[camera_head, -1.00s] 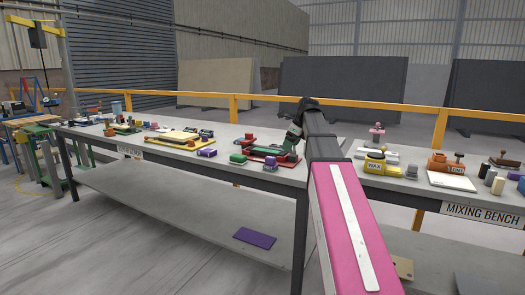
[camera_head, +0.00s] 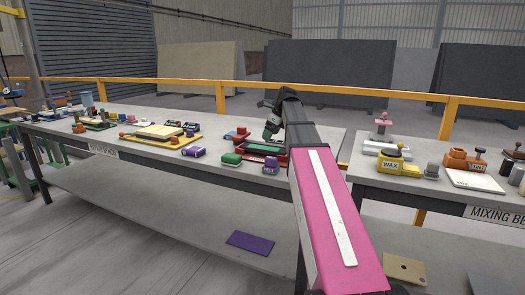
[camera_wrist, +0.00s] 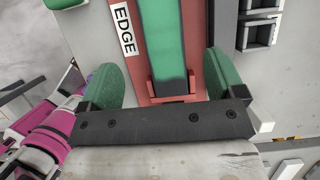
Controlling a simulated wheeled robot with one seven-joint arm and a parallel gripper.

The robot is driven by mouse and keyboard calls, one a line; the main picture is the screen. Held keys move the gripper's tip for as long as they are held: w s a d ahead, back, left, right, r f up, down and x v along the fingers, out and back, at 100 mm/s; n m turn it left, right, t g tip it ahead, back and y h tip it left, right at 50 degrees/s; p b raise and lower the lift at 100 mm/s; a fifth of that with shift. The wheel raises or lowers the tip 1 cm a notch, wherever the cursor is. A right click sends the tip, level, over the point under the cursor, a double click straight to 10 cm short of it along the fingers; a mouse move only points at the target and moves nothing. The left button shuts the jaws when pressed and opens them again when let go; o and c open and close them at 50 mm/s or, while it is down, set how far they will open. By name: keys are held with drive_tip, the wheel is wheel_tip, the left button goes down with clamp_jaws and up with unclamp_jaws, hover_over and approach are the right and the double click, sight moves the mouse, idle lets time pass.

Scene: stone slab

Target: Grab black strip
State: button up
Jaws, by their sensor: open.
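The bar's near end sits in a red bracket. Nothing is visibly held, and I cannot tell whether the fingers touch the holder.
Green (camera_head: 231,158) and purple (camera_head: 269,167) blocks sit by the holder's front. Dark open boxes (camera_wrist: 258,32) lie at its right in the wrist view. A second bench with a yellow WAX tub (camera_head: 391,165) stands right. A purple sheet (camera_head: 251,241) lies on the lower shelf.

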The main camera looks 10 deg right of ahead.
sight(263, 148)
drive_tip(key=x, duration=0.8)
drive_tip(key=shift+w+a+r, duration=0.1)
drive_tip(key=shift+w+a, duration=0.05)
drive_tip(key=shift+w, duration=0.15)
drive_tip(key=c, duration=1.3)
drive_tip(key=shift+o, duration=0.2)
drive_tip(key=shift+r, duration=0.1)
